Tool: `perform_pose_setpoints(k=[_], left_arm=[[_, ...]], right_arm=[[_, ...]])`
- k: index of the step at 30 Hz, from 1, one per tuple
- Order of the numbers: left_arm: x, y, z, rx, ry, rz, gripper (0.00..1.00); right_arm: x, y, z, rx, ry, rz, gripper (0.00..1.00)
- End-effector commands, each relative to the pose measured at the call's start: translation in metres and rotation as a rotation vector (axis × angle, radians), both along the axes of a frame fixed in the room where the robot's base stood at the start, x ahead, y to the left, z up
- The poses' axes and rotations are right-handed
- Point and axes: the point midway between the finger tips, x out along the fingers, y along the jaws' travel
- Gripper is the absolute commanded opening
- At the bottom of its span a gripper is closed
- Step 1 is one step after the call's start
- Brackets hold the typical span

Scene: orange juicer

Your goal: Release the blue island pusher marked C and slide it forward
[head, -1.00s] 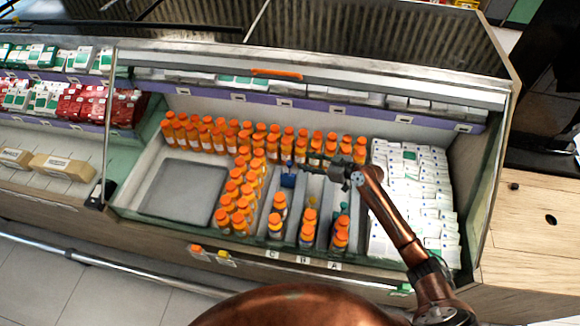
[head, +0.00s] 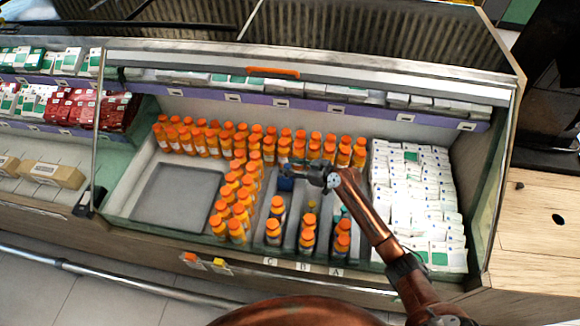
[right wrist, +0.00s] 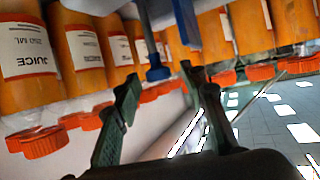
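The blue pusher (head: 286,183) stands at the back of the lane labelled C (head: 270,261), behind the orange-capped juice bottles (head: 275,219) of that lane. My right gripper (head: 297,171) is just above and to the right of it, partly covering it. In the right wrist view, the two fingers (right wrist: 160,80) are spread apart. A blue part of the pusher (right wrist: 158,73) shows in the gap between them, with no visible grip on it. A mark C on the pusher itself cannot be read. My left gripper is not in view.
Juice bottles (head: 232,140) line the back wall close behind the gripper. More bottles (head: 238,200) stand left of lane C. Lanes B and A with bottles (head: 342,236) lie to the right, then white cartons (head: 415,190). An empty grey tray (head: 178,195) lies at the left.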

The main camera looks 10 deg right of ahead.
Motion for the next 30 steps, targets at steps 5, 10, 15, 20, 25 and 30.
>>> perform_pose_setpoints(k=[5,10,15,20,25,30], left_arm=[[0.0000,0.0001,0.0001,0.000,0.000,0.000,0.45],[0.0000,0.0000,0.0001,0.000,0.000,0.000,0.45],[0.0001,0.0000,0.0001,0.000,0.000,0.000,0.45],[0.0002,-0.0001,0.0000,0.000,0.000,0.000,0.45],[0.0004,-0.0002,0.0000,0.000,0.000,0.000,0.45],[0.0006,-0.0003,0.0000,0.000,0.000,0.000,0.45]], right_arm=[[0.0000,-0.0003,0.0000,0.000,0.000,0.000,0.39],[-0.0002,-0.0005,-0.0001,-0.001,0.001,0.000,0.28],[-0.0003,-0.0006,-0.0002,0.000,0.001,0.000,0.16],[-0.0004,-0.0007,-0.0002,0.000,0.001,0.000,0.05],[-0.0004,-0.0007,-0.0002,0.000,0.001,0.000,0.00],[-0.0004,-0.0007,-0.0003,0.000,0.001,0.000,0.00]])
